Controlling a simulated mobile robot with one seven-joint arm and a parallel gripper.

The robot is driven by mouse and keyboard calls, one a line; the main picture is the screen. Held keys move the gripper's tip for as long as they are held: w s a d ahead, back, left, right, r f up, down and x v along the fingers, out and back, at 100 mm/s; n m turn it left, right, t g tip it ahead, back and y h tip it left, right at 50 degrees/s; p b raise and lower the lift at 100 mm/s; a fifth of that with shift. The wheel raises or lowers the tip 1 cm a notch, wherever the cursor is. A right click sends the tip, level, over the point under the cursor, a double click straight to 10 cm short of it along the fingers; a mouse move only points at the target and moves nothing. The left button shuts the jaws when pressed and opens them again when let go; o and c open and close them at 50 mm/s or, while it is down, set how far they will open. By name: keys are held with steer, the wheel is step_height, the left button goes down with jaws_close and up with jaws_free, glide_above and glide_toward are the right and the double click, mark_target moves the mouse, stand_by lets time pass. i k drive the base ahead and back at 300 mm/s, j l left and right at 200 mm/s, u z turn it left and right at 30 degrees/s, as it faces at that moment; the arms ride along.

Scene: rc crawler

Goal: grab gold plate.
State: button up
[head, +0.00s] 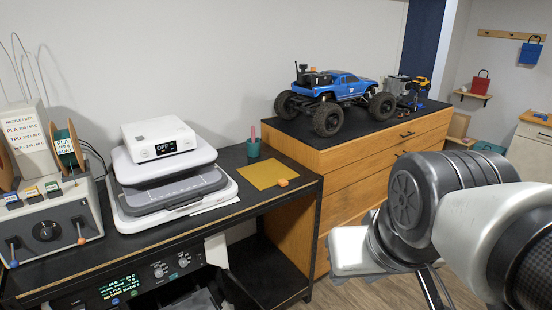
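The gold plate (262,174) is a thin, flat yellow sheet. It lies on the black top of the workbench (225,207), near the bench's right end. A small orange piece (283,182) sits at its front right corner. My arm comes in from the right, and my gripper (352,252) is at its end, in front of the drawer cabinet. It is to the right of and lower in the picture than the plate, apart from it. I cannot make out its fingertips or anything held.
A white heat-press-like machine (165,170) marked OFF stands left of the plate. A green cup (253,149) stands just behind the plate. A filament box (45,215) is at far left. A blue RC truck (335,90) stands on the wooden drawer cabinet (345,180) at right.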

mark_target(267, 174)
steer(key=i+l+z, duration=0.2)
steer(key=z, duration=0.25)
steer(key=i+l+z, duration=0.4)
steer(key=i+z, duration=0.15)
steer(key=z, duration=0.3)
steer(key=i+u, duration=0.3)
steer(key=i+l+u, duration=0.3)
steer(key=i, duration=0.2)
steer(key=i+l+u, duration=0.15)
steer(key=i+u, duration=0.15)
steer(key=i+j+u, duration=0.1)
steer(key=i+u, duration=0.2)
steer(key=u, duration=0.15)
steer(key=i+u, duration=0.7)
steer(key=u, duration=0.2)
